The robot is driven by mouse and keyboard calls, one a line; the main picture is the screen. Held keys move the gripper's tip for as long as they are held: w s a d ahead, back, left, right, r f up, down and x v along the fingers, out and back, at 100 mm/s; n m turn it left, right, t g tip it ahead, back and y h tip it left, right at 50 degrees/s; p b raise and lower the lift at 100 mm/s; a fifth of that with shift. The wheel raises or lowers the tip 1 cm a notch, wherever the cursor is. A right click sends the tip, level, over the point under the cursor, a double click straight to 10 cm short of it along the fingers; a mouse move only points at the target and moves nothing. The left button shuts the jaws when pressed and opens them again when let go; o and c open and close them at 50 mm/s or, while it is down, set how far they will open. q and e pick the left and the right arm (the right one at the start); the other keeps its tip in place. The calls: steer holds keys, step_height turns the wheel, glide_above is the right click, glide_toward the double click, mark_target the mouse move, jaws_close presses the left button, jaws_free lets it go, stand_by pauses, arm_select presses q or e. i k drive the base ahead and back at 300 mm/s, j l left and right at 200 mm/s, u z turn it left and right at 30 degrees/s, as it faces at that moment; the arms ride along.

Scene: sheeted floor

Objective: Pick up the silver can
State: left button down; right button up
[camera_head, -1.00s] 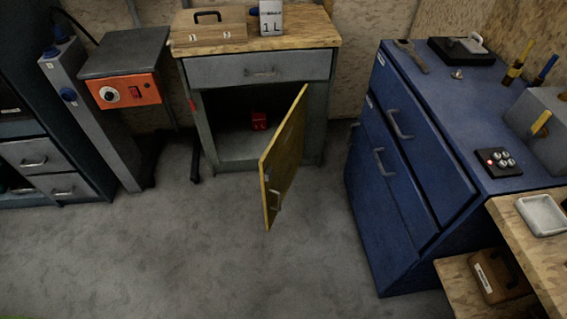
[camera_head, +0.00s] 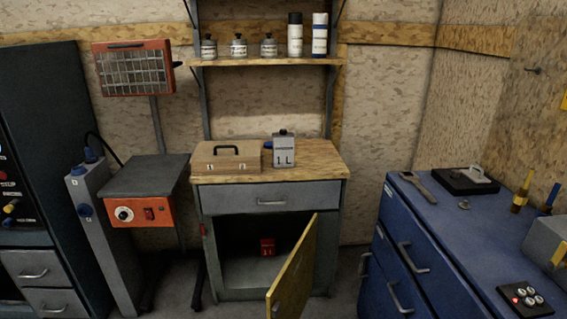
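A silver-grey can (camera_head: 284,150) marked "1 L" stands upright on the wooden top of the grey cabinet (camera_head: 268,195), right of a wooden box with a black handle. It has a dark cap. Neither of my grippers shows in the head view.
The cabinet's yellow door (camera_head: 294,272) stands open toward me, with a red object (camera_head: 267,247) inside. A wooden box (camera_head: 226,156) sits left of the can. A shelf (camera_head: 265,62) with several bottles hangs above. A blue drawer cabinet (camera_head: 455,235) stands at the right.

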mark_target(282, 146)
steer(key=i+j+z, duration=0.2)
steer(key=i, duration=0.3)
steer(key=i+j+z, duration=0.2)
steer(key=i+j, duration=0.25)
